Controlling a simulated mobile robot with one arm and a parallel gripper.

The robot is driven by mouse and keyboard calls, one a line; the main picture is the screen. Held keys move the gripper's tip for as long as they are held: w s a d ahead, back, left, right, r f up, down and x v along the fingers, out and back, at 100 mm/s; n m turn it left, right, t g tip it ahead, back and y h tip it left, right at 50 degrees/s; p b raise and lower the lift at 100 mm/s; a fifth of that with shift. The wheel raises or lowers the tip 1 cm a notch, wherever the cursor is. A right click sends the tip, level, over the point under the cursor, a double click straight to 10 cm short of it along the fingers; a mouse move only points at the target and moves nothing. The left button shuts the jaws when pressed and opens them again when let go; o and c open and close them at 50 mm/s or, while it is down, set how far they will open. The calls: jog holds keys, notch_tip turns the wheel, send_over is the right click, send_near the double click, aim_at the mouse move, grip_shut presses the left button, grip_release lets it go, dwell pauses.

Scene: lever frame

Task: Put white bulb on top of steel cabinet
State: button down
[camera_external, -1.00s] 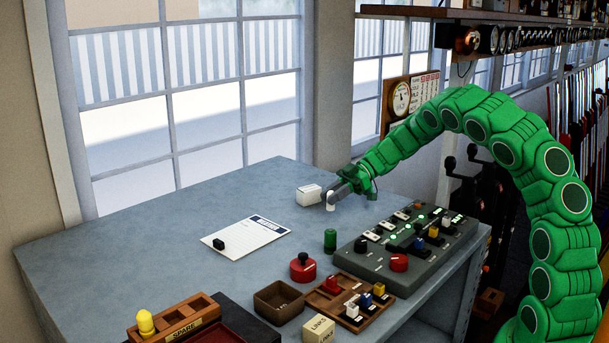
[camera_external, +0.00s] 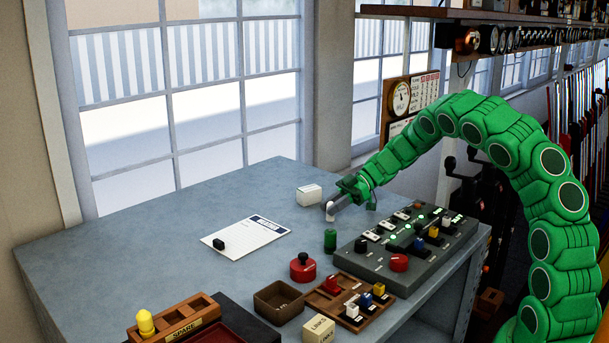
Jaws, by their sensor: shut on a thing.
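My gripper (camera_external: 333,209) is at the back right part of the blue-grey top, just right of a small white box. It is shut on a small white thing, the white bulb (camera_external: 329,215), most of which the gripper hides. The bulb is at or just above the surface; I cannot tell if it touches.
The white box (camera_external: 309,195) stands close left of my gripper. A green cylinder (camera_external: 330,240) and a grey switch panel (camera_external: 405,245) are in front and right. A paper sheet (camera_external: 250,237) with a black piece lies left. The left part of the top is clear.

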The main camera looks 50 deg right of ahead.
aim_at(336, 223)
jog(key=shift+f, duration=0.55)
jog(key=shift+s+a+f, duration=0.1)
jog(key=shift+s+f, duration=0.15)
jog(key=shift+f, duration=0.35)
jog(key=shift+s+a+f, duration=0.1)
jog(key=shift+s+f, duration=0.15)
jog(key=shift+f, duration=0.3)
jog(key=c, duration=0.9)
grip_release()
jog(key=shift+d+f, duration=0.1)
jog(key=shift+o, duration=0.2)
jog(key=shift+d, duration=0.1)
jog(key=shift+d+r, duration=0.2)
jog(key=shift+d, duration=0.1)
jog(key=d+r, duration=0.2)
jog(key=r, duration=0.1)
jog(key=shift+d+r, duration=0.2)
jog(key=shift+d, duration=0.15)
notch_tip(336, 223, up, 8)
jog(key=shift+w+a+f+t, duration=0.2)
jog(key=shift+t, duration=0.1)
